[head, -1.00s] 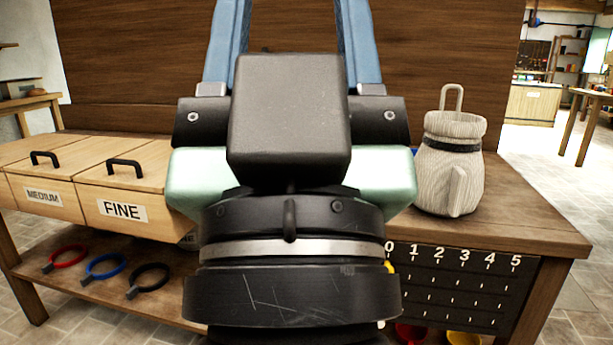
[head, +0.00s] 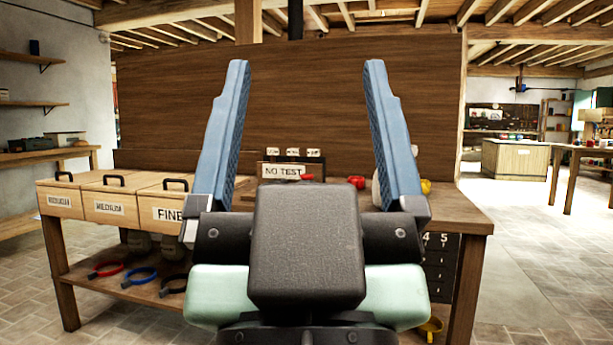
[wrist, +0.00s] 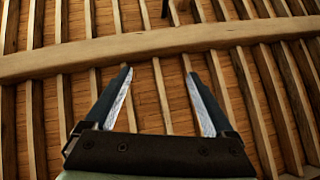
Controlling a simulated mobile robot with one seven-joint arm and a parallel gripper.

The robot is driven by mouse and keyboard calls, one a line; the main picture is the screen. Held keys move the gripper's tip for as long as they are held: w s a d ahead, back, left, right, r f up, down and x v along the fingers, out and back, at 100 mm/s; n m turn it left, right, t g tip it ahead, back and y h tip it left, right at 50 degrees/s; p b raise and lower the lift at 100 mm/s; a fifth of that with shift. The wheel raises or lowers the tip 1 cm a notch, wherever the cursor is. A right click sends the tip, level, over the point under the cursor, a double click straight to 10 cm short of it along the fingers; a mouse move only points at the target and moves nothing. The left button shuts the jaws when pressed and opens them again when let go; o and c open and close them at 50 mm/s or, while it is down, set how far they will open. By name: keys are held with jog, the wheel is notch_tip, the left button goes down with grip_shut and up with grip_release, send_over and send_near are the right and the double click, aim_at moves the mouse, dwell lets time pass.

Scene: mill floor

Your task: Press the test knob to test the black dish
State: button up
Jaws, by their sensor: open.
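My gripper (head: 306,65) is open and empty. Its two blue fingers point upward in front of the bench's wooden back panel, and in the wrist view (wrist: 158,72) they stand against the ceiling beams. A sign reading NO TEST (head: 282,171) stands at the back of the bench, beyond my gripper and between its fingers in the picture. A small red piece (head: 308,177) shows at the sign's right edge; I cannot tell whether it is the test knob. I cannot make out a black dish; my gripper body hides much of the bench top.
Labelled wooden bins (head: 118,197) stand on the left of the bench (head: 465,220). Red, blue and black rings lie on the shelf below. A red item (head: 357,182) and a yellow item (head: 426,187) are on the right. Open floor (head: 545,260) lies to the right.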

jog(key=shift+w, duration=0.2)
jog(key=shift+c, duration=0.8)
jog(key=shift+r, duration=0.15)
jog(key=shift+c, duration=1.3)
notch_tip(320, 180, up, 7)
jog(key=p, duration=0.7)
jog(key=c, duration=0.9)
notch_tip(320, 180, up, 37)
jog(key=p, duration=3.7)
jog(key=shift+s, duration=0.1)
grip_shut()
jog(key=shift+f, duration=0.25)
